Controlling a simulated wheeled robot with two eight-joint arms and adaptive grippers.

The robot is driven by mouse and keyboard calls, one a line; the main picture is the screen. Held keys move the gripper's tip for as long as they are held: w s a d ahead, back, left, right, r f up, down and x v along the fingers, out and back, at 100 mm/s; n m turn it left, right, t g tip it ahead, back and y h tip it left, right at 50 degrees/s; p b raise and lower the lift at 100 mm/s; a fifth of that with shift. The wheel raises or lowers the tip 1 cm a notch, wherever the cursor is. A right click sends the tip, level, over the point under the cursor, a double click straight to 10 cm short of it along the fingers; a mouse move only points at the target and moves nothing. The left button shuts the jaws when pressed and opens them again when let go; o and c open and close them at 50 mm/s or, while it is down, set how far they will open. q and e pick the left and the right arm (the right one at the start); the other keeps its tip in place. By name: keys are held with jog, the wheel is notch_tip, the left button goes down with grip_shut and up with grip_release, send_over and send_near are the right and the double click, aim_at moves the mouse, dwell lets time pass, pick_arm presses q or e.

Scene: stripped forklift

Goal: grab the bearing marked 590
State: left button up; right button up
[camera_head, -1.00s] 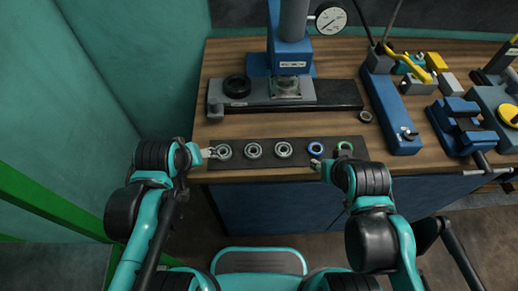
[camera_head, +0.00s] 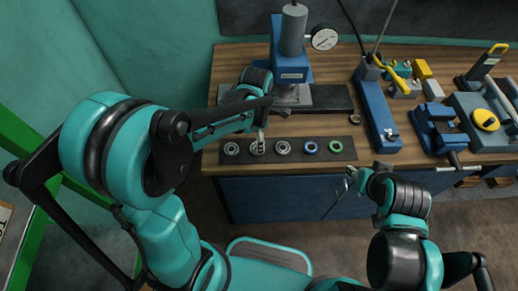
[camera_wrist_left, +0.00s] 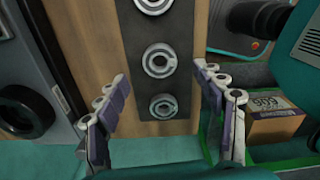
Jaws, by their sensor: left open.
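Several ring bearings lie in a row on a dark mat (camera_head: 296,157) near the table's front edge. Three are plain metal: the leftmost (camera_head: 231,148), the second (camera_head: 257,148) and the third (camera_head: 282,147). One has a blue ring (camera_head: 310,147) and one a green ring (camera_head: 336,146). No marking is legible. My left gripper (camera_head: 259,143) is over the second bearing. In the left wrist view its fingers (camera_wrist_left: 159,76) are open and empty; the second bearing (camera_wrist_left: 159,60) lies just beyond the tips. My right gripper (camera_head: 352,178) is before the table's front edge, right of the mat.
A blue press (camera_head: 291,62) with a dial gauge (camera_head: 325,39) stands behind the mat. A long blue tool body (camera_head: 378,115) and a blue vice (camera_head: 438,128) stand to the right.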

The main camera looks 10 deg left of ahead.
pick_arm(q)
notch_tip(320, 180, down, 5)
jog(key=shift+f+b, duration=0.1)
jog(key=shift+b, duration=0.95)
jog(key=c, duration=1.3)
jog(key=shift+c, duration=0.2)
